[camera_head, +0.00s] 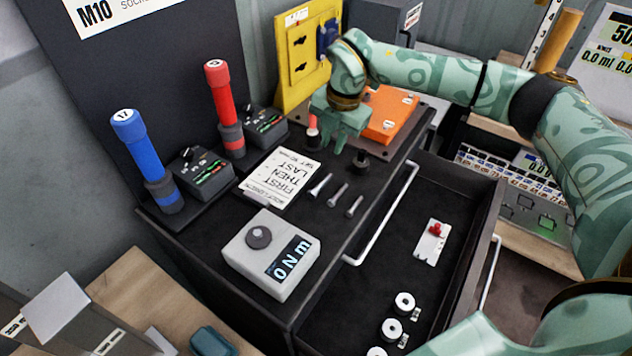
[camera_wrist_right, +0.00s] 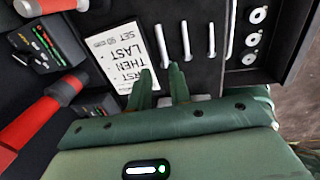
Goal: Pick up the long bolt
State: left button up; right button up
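Three silver bolts lie side by side on the black top of the cabinet: the left bolt (camera_head: 319,186), which looks the longest, the middle bolt (camera_head: 338,195) and the right bolt (camera_head: 354,206). In the right wrist view the left bolt (camera_wrist_right: 162,44) lies just beyond my fingertips, beside the middle bolt (camera_wrist_right: 186,41) and the right bolt (camera_wrist_right: 210,41). My right gripper (camera_head: 327,144) is above the cabinet top, behind the bolts. In the right wrist view its fingers (camera_wrist_right: 161,74) are apart with nothing held between them. My left gripper is not in view.
A white instruction card (camera_head: 280,179) lies left of the bolts. A torque display box (camera_head: 270,254) stands in front. Red (camera_head: 222,105) and blue (camera_head: 145,155) drivers stand at left.

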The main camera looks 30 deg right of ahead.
jog(key=b, duration=0.2)
send_over(325, 180)
jog(key=f, duration=0.7)
jog(key=shift+s+d+f, duration=0.1)
jog(key=shift+s+f, duration=0.1)
jog(key=shift+s, duration=0.1)
jog(key=shift+f, duration=0.35)
jog(key=f, duration=0.1)
jog(key=f+b, duration=0.1)
jog(key=f, duration=0.2)
jog(key=shift+w+f+b, duration=0.3)
jog(key=shift+f, duration=0.1)
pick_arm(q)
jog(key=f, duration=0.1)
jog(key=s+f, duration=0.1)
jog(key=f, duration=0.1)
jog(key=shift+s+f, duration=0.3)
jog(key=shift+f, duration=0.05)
pick_arm(e)
jog(key=shift+r, duration=0.1)
grip_shut()
